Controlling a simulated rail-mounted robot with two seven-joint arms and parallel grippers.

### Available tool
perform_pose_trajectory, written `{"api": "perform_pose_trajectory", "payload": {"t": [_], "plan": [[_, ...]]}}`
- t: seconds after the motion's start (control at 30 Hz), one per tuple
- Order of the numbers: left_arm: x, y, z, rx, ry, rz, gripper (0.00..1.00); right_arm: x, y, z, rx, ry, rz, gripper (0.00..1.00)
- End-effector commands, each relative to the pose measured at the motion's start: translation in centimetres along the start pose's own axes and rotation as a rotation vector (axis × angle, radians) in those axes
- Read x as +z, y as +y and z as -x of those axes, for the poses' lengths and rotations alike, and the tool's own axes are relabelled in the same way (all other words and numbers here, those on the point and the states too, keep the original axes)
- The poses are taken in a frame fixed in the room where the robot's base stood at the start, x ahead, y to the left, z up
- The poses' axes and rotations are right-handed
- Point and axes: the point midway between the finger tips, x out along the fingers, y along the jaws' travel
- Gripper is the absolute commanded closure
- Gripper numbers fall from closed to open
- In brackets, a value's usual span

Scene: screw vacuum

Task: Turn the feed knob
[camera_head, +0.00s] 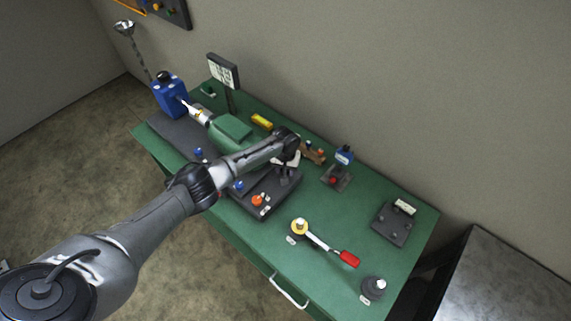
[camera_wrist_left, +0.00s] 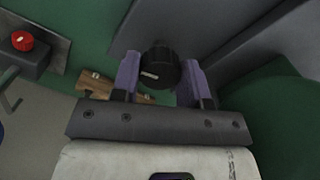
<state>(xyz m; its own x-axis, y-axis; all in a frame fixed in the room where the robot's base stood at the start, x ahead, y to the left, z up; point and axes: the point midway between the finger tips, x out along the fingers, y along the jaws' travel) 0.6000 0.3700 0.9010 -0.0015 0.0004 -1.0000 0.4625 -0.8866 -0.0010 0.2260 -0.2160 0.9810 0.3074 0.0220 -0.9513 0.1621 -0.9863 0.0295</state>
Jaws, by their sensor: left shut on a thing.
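The black knob with a white pointer mark (camera_wrist_left: 160,70) sits between the two purple fingers of my left gripper (camera_wrist_left: 158,80) in the wrist view. The fingers are closed on its left and right sides. In the head view my left gripper (camera_head: 286,166) is over the dark grey machine base near the middle of the green bench, and the arm and hand hide most of the knob there. The pointer mark lies roughly level, tilted slightly, in the wrist view. My right gripper is not in view.
The green bench (camera_head: 330,270) carries a yellow-hubbed lever with a red grip (camera_head: 348,258), an orange knob (camera_head: 257,200) and a blue unit (camera_head: 170,95). In the wrist view a red knob (camera_wrist_left: 22,41) stands left and a wooden piece (camera_wrist_left: 100,86) lies close to the left finger.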

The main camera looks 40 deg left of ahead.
Motion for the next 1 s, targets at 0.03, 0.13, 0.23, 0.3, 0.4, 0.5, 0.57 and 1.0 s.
{"api": "perform_pose_trajectory", "payload": {"t": [0.03,0.13,0.23,0.3,0.4,0.5,0.57,1.0], "plan": [[0.02,0.1,0.2,0.002,-0.002,-0.045,0.83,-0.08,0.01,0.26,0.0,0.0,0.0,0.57],[-0.03,0.08,0.21,0.002,0.0,-0.14,0.83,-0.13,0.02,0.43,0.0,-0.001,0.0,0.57],[-0.04,0.1,0.2,0.003,0.0,-0.235,0.83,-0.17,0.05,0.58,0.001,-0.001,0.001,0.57],[-0.04,0.11,0.18,0.002,0.0,-0.302,0.83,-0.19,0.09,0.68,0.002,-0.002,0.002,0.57],[-0.05,0.11,0.17,0.003,0.001,-0.397,0.83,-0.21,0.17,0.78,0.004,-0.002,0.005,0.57],[-0.05,0.11,0.16,0.003,0.001,-0.492,0.83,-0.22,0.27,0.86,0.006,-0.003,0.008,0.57],[-0.06,0.1,0.16,0.003,0.002,-0.549,0.83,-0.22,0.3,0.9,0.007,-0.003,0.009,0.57],[-0.1,0.13,0.16,0.003,0.004,-0.925,0.83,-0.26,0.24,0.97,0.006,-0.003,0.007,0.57]]}}
